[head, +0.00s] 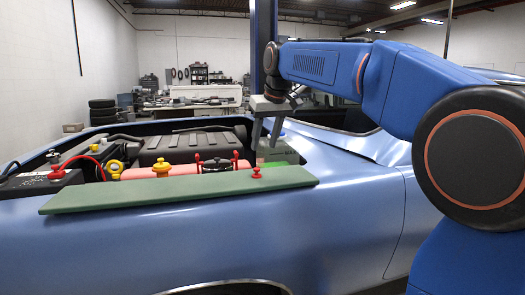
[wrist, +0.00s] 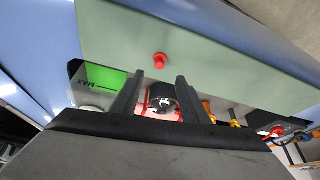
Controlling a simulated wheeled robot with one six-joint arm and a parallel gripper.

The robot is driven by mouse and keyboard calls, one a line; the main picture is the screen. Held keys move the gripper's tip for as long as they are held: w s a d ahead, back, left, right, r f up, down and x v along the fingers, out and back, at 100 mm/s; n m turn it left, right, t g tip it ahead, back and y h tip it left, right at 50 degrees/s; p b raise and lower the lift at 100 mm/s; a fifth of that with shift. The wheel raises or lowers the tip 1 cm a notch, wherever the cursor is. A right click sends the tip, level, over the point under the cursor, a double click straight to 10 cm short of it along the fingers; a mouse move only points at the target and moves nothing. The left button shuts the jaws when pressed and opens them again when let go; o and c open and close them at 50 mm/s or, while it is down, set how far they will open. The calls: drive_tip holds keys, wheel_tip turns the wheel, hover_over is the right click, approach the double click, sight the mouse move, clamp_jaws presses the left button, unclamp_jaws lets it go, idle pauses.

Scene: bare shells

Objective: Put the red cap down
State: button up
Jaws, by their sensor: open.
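A small red cap (head: 257,173) sits on the right part of a long green board (head: 150,193) that lies along the car's fender. In the wrist view the red cap (wrist: 160,60) stands on the board (wrist: 200,40), just beyond the fingertips. My gripper (head: 265,142) is open and empty, above and behind the cap in the head view. In the wrist view its two dark fingers (wrist: 160,80) are spread, with the cap apart from them. The cap's far side is hidden.
The board's middle is clear.

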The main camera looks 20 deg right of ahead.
drive_tip(key=shift+s+r, duration=0.1)
drive_tip(key=shift+r, duration=0.15)
drive_tip(key=s+d+f+m, duration=0.1)
drive_tip(key=s+d+f, duration=0.2)
drive_tip(key=s+f, duration=1.2)
drive_tip(key=s+d+f+m+h, duration=0.1)
drive_tip(key=s+d+f, duration=0.1)
drive_tip(key=s+f, duration=1.3)
drive_tip(key=s, duration=0.7)
drive_tip(key=shift+s+d, duration=0.25)
drive_tip(key=shift+d, duration=0.15)
